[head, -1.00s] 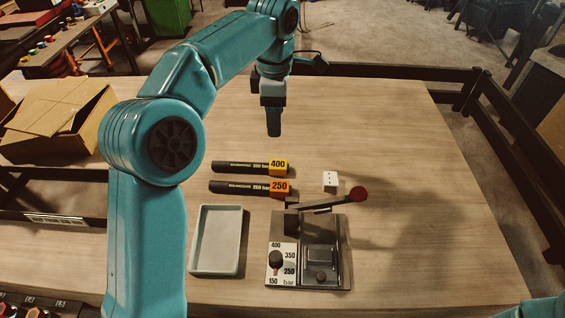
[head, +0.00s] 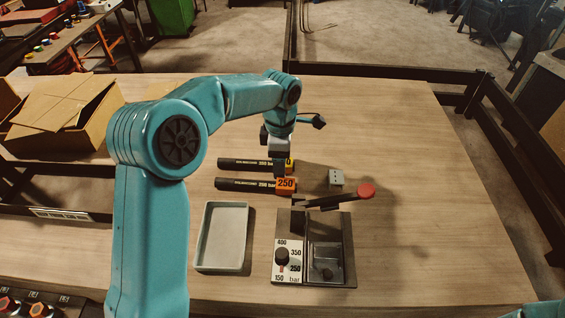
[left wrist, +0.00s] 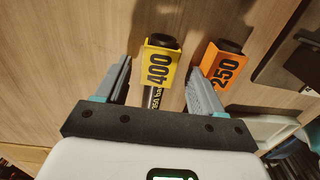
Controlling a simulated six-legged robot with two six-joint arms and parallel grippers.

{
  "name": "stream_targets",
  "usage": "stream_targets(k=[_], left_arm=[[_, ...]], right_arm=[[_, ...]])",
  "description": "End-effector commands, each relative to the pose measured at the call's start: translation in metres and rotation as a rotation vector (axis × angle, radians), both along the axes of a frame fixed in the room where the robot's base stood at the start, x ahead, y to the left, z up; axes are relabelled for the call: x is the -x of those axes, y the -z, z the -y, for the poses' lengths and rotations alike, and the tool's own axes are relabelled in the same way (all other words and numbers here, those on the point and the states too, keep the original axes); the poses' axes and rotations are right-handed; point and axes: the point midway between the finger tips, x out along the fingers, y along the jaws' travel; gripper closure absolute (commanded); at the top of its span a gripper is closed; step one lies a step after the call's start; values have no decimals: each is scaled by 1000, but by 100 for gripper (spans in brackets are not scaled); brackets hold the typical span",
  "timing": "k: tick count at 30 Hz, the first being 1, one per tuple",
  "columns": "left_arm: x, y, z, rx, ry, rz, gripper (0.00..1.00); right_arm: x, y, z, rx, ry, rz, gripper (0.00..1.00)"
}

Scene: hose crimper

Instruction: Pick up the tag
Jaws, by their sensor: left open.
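A yellow tag marked 400 (head: 290,165) sits on the end of the upper black hose (head: 240,163), mostly hidden behind my left gripper in the head view. An orange tag marked 250 (head: 286,184) sits on the end of the lower hose (head: 245,183). My left gripper (head: 279,170) points down over the yellow tag's end. In the left wrist view its open fingers (left wrist: 160,90) stand either side of the yellow tag (left wrist: 160,62), apart from it. The orange tag (left wrist: 225,68) is just right of the right finger. My right gripper is out of view.
A crimper (head: 330,250) with a red-knobbed lever (head: 366,190) and a bar dial (head: 282,257) stands in front of the tags. A grey tray (head: 221,237) is left of it. The table's right side is clear.

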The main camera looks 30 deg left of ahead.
Motion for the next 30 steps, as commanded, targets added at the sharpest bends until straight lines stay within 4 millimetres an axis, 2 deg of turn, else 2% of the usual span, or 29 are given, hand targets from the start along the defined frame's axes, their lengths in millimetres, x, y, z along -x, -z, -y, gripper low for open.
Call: stream_targets(k=[4, 5, 6, 10, 22, 26, 30], left_arm=[[0, 0, 0, 0, 1, 0, 32], [0, 0, 0, 0, 1, 0, 35], [0, 0, 0, 0, 1, 0, 48], [0, 0, 0, 0, 1, 0, 90], [0, -5, 0, -1, 0, 2, 91], [-1, -19, 0, -1, 0, 4, 91], [-1, -46, 0, -1, 0, 5, 91]], right_arm=[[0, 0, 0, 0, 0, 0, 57], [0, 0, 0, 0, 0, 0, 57], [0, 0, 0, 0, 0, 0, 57], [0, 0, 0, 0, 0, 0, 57], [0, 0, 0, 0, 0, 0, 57], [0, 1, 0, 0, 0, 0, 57], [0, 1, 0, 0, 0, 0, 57]])
